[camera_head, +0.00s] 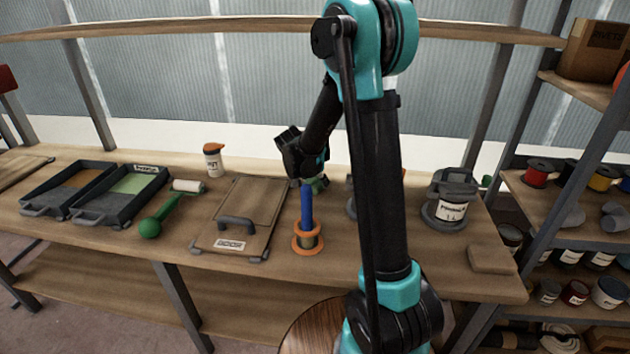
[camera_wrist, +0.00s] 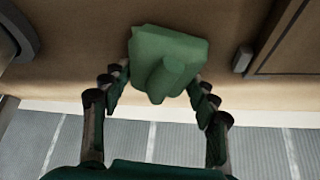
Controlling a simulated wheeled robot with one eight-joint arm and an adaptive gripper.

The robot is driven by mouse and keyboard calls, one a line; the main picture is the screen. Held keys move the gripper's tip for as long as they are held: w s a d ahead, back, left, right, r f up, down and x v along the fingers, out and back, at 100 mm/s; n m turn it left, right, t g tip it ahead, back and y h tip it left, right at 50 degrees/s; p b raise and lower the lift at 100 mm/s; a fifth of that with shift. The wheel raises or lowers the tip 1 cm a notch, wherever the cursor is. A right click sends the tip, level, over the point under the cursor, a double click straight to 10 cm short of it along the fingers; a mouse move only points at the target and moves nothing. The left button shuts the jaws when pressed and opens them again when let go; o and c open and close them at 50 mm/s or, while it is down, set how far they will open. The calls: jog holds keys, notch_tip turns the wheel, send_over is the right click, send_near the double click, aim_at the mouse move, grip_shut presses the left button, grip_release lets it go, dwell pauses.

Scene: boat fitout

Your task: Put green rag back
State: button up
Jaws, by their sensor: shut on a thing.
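The green rag (camera_wrist: 168,62) fills the middle of the wrist view as a pale green, squarish bundle with a rounded lump. My gripper (camera_wrist: 158,88) has its dark jointed fingers on both sides of it and is shut on it. In the head view my gripper (camera_head: 308,172) is low over the workbench, behind the blue upright handle. A small part of the green rag (camera_head: 318,185) shows just below it. I cannot tell whether the rag touches the bench. My arm hides part of the bench to the right.
A blue upright handle (camera_head: 306,205) with orange rings stands in front of the gripper. A wooden panel (camera_head: 255,200) lies left of it. A grey labelled pot (camera_head: 451,205) stands right of my arm. Paint trays (camera_head: 120,200), a green-handled roller (camera_head: 165,215) and an orange-capped bottle (camera_head: 213,162) are farther left.

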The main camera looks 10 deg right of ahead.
jog(key=o, duration=1.1)
jog(key=shift+f, duration=0.1)
jog(key=v, duration=1.2)
